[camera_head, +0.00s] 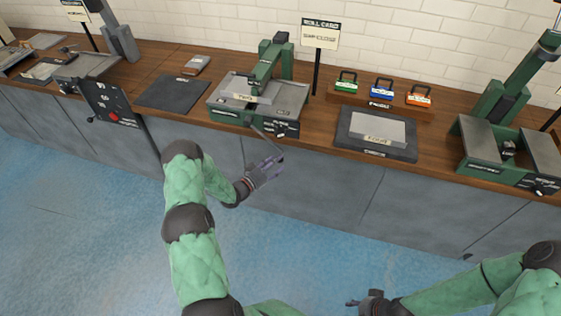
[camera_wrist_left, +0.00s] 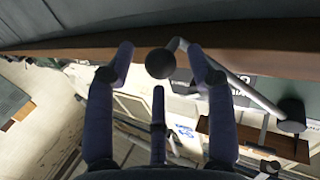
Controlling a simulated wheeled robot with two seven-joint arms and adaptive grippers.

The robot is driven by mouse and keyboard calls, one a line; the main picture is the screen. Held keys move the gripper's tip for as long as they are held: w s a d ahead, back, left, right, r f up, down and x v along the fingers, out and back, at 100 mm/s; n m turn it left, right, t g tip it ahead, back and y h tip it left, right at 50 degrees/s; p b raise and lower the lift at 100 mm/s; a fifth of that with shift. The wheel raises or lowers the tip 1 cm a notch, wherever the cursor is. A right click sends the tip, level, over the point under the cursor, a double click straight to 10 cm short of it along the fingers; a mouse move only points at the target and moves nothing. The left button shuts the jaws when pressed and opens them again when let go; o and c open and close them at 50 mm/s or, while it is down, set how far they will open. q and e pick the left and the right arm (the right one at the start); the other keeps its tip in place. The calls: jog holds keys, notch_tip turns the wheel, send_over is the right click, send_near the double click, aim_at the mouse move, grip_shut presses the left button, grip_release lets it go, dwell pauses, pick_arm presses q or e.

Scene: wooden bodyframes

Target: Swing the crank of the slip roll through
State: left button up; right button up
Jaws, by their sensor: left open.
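The slip roll (camera_head: 258,100) is a green and grey machine on the bench in the middle of the head view. Its crank (camera_head: 268,139) is a thin grey arm reaching out over the bench's front edge. In the left wrist view the crank arm (camera_wrist_left: 240,88) slants from a dark hub to a round black knob (camera_wrist_left: 160,63). My left gripper (camera_head: 272,166) is open just below the crank's end. Its fingertips stand on both sides of the knob, and I cannot tell if they touch it. My right gripper (camera_head: 368,302) is low at the bottom, apart from the bench.
A dark mat (camera_head: 172,94) lies left of the slip roll. A tray with a metal sheet (camera_head: 375,132) lies to its right. A sign (camera_head: 320,34) and several small coloured boxes (camera_head: 381,90) stand behind. Another green machine (camera_head: 505,150) stands far right. The blue floor is clear.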

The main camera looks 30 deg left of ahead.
pick_arm(q)
jog(key=shift+x, duration=1.4)
grip_shut()
